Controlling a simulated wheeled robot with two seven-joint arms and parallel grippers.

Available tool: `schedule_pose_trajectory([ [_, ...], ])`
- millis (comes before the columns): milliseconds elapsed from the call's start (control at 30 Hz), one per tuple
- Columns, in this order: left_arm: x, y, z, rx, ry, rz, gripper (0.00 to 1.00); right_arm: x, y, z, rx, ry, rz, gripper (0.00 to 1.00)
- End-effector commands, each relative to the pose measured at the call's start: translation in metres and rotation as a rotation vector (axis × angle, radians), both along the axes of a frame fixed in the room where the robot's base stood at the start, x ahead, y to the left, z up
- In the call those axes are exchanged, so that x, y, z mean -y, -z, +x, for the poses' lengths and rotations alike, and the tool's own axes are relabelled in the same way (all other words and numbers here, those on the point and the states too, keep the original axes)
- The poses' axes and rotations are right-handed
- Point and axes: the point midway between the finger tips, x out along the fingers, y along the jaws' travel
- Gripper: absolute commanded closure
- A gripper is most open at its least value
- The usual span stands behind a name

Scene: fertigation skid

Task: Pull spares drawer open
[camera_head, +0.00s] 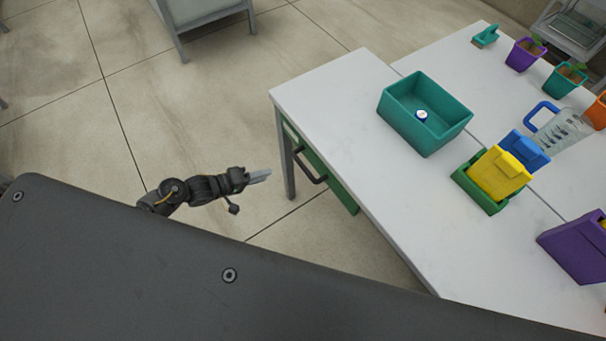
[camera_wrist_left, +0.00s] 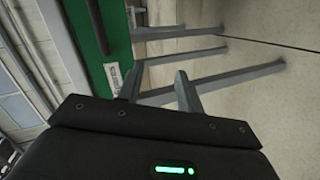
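The spares drawer (camera_head: 342,190) has a green front under the white tabletop. It appears flush with the table side. Its dark bar handle (camera_head: 306,168) sticks out from the front. My left gripper (camera_head: 264,176) is in free air to the left of the handle, apart from it. In the left wrist view the two fingers of this gripper (camera_wrist_left: 158,88) stand apart with nothing between them. A green panel with a small white label, apparently the drawer front (camera_wrist_left: 88,22), shows beyond the fingers. My right gripper is not in view.
The white table (camera_head: 335,95) holds a teal bin (camera_head: 440,139) with a small round white-and-blue item, a yellow container (camera_head: 498,175), a blue one (camera_head: 530,150), a clear jug and several pots. A table leg (camera_head: 286,160) stands near my left gripper. The floor left of it is open.

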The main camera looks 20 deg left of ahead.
Motion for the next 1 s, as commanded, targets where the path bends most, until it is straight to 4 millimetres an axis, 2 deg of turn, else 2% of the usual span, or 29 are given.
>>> schedule_pose_trajectory([
  [33,0.007,-0.014,0.002,-0.015,0.043,-0.075,0.64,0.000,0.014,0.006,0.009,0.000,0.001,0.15],
  [133,0.021,-0.046,-0.002,-0.078,0.115,-0.204,0.64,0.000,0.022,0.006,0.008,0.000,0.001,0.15],
  [200,0.028,-0.061,-0.007,-0.117,0.152,-0.260,0.64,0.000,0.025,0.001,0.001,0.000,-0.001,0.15],
  [300,0.032,-0.072,-0.011,-0.154,0.181,-0.301,0.64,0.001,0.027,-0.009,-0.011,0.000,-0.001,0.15],
  [567,0.040,-0.075,-0.009,-0.166,0.187,-0.315,0.64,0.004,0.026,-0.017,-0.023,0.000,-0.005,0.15],
  [1000,0.106,-0.062,0.026,-0.164,0.185,-0.315,0.64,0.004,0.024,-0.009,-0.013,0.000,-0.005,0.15],
])
